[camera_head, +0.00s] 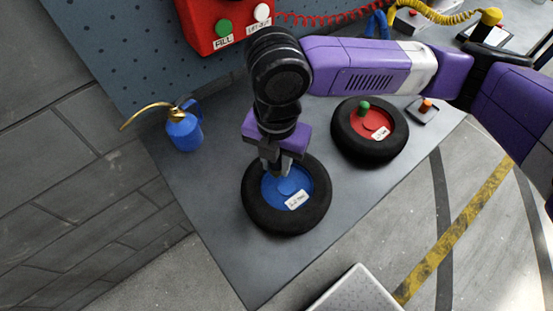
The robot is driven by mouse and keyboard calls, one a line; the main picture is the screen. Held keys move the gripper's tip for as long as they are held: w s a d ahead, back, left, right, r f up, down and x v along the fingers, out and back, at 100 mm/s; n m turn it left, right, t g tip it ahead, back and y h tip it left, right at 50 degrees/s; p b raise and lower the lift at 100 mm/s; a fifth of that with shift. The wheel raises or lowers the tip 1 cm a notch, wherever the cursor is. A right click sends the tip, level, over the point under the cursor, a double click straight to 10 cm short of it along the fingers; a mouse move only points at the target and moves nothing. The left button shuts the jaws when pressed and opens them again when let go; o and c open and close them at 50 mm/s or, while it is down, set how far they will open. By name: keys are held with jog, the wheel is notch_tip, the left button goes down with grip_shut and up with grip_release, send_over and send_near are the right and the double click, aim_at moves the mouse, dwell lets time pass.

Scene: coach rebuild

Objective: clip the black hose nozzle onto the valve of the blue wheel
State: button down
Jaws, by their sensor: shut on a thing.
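The blue wheel (312,219), a black tyre with a blue hub (272,191) and a white label, lies flat on the grey mat. My gripper (275,170) points down over the far-left part of the hub. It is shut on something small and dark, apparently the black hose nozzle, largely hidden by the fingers. The blue wheel's valve is hidden under the gripper. I cannot tell whether the nozzle touches the valve.
A red wheel (343,143) with a green cap (364,106) lies to the right, beside a small tray with an orange cap (426,103). A blue oil can (184,131) stands left. A red control box (205,28), red coiled hose (315,18) and yellow hose (440,14) are behind.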

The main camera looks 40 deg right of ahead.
jog(key=shift+s+f+b, duration=0.1)
jog(key=shift+f+b, duration=0.65)
jog(key=shift+f, duration=0.4)
jog(key=c, duration=1.1)
grip_release()
jog(key=shift+o, duration=0.2)
notch_tip(320, 180, up, 9)
jog(key=shift+f, duration=0.1)
